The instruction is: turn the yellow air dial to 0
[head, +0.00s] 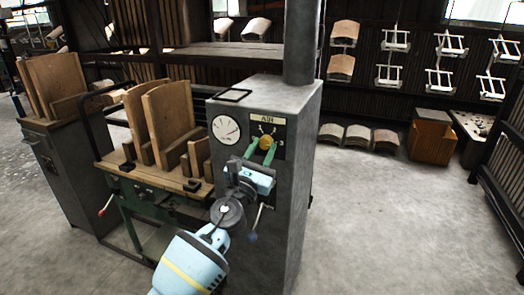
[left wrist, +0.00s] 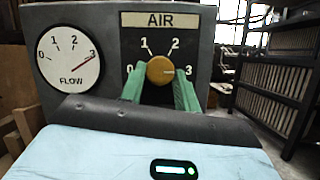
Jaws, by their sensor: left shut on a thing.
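The yellow air dial (head: 267,142) is on the front of a grey metal cabinet, under a plate reading AIR. In the left wrist view the dial (left wrist: 160,69) is a round knob among the marks 0, 1, 2 and 3. Its pale pointer line points right, towards 3. My left gripper (head: 261,149) is in front of the panel, its green fingers shut on the dial from both sides. The fingers (left wrist: 159,80) cover part of the dial's lower sides. My right gripper is not in view.
A round FLOW gauge (left wrist: 69,61) left of the dial has its red needle near 3. A lever with a dark blue knob (head: 252,237) hangs below my gripper. A cart with wooden boards (head: 168,115) stands close left; the floor at right is open.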

